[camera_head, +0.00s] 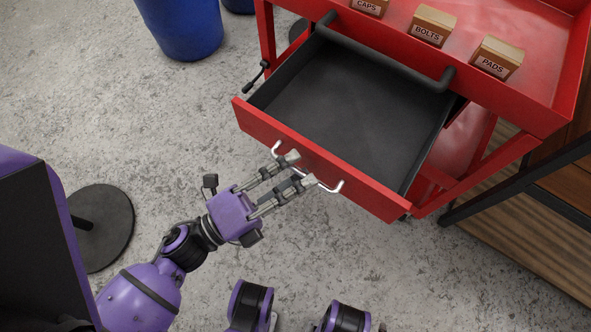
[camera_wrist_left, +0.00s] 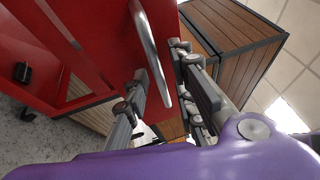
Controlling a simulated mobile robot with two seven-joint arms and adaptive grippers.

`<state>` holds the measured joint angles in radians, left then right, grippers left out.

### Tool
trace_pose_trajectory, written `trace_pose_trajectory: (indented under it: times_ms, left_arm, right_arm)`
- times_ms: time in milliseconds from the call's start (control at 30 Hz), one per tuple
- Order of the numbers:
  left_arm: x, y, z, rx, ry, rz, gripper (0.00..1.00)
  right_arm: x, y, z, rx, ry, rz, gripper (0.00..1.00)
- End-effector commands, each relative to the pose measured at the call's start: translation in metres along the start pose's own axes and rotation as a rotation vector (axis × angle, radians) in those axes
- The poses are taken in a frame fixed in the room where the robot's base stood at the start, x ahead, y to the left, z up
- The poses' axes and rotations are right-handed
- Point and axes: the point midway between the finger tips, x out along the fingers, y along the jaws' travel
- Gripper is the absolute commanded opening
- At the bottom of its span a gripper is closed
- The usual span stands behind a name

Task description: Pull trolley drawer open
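The red trolley's drawer (camera_head: 360,105) stands open, and its dark interior is empty. A silver bar handle (camera_head: 333,187) is on the red drawer front (camera_head: 375,195). My left gripper (camera_head: 299,168) is at the handle, with its two fingers apart. In the left wrist view, the handle (camera_wrist_left: 150,45) runs between the spread fingers (camera_wrist_left: 160,75), with visible gaps beside it. The fingers partly hide the middle of the handle in the head view. My right gripper is not in view.
Small boxes labelled CAPS (camera_head: 369,6), BOLTS (camera_head: 432,26) and PADS (camera_head: 496,58) sit on the trolley's top tray (camera_head: 545,75). A blue bin (camera_head: 183,25) stands at the upper left. A wooden bench (camera_head: 530,215) is at the right. Floor in front is clear.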

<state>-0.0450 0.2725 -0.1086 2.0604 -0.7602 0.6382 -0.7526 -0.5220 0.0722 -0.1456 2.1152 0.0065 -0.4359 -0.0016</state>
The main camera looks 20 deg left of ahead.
Motion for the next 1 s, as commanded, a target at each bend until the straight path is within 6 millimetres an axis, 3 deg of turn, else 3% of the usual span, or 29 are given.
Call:
trace_pose_trajectory:
  times_ms: [367, 800, 1000]
  left_arm:
    - [-0.006, 0.001, 0.000, -0.002, 0.000, 0.002, 0.27]
    - [-0.091, 0.002, 0.000, -0.003, -0.001, 0.006, 0.27]
    - [-0.116, 0.001, 0.000, -0.002, 0.000, 0.003, 0.27]
  right_arm:
    - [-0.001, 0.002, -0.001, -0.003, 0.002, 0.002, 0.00]
    - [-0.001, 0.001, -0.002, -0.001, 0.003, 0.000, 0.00]
    - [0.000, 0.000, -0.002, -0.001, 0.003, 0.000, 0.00]
